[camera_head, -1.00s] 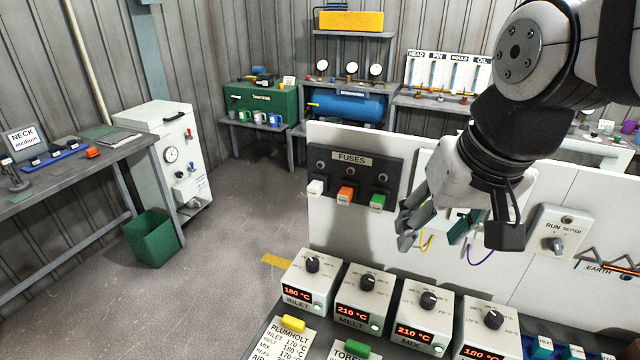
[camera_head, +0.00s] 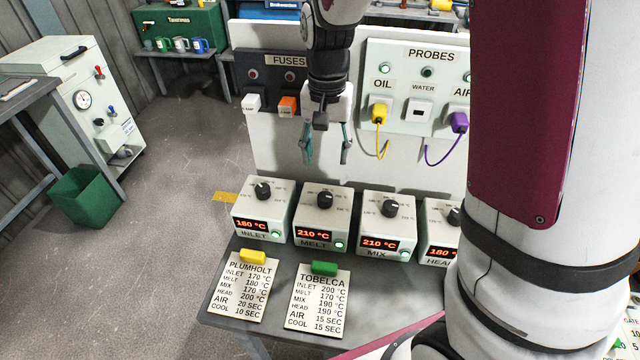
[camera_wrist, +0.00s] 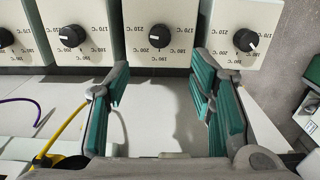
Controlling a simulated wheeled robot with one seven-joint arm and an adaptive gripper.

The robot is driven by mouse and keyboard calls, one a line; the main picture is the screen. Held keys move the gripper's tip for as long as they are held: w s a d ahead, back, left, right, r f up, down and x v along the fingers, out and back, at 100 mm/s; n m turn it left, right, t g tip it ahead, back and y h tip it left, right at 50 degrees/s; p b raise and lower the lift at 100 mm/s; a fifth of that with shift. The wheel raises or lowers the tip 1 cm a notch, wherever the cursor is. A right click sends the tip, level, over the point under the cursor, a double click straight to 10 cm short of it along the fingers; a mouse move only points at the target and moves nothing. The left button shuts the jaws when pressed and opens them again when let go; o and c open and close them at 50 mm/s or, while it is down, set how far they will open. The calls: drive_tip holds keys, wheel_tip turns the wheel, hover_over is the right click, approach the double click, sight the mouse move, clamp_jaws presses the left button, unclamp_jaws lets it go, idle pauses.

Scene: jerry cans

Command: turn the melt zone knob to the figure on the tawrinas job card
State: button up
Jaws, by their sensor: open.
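The melt zone box (camera_head: 313,236) is pale, with a black knob (camera_head: 325,200) on top and a red display reading 210 °C. In the wrist view the melt knob (camera_wrist: 160,36) is upside down, ahead of the fingertips. My gripper (camera_head: 327,152) points down behind and above the melt box, open and empty, its teal-padded fingers apart from the knob. The fingers also show in the wrist view (camera_wrist: 162,85). Two job cards lie in front: Plumholt (camera_head: 241,290) and Tobelca (camera_head: 318,303). I see no Tawrinas card. A green machine (camera_head: 180,22) has a small label that seems to read Tawrinas.
The inlet box (camera_head: 262,212) stands left of melt, the mix box (camera_head: 387,228) right. A white panel behind carries fuses (camera_head: 277,72) and probes (camera_head: 415,85) with yellow and purple cables. My arm hides the right side. A green bin (camera_head: 85,196) stands on open floor at left.

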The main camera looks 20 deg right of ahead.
sight(325, 195)
wheel_tip(325, 195, down, 13)
drive_tip(key=shift+r+p, duration=0.15)
drive_tip(key=shift+p, duration=0.3)
drive_tip(key=c, duration=1.2)
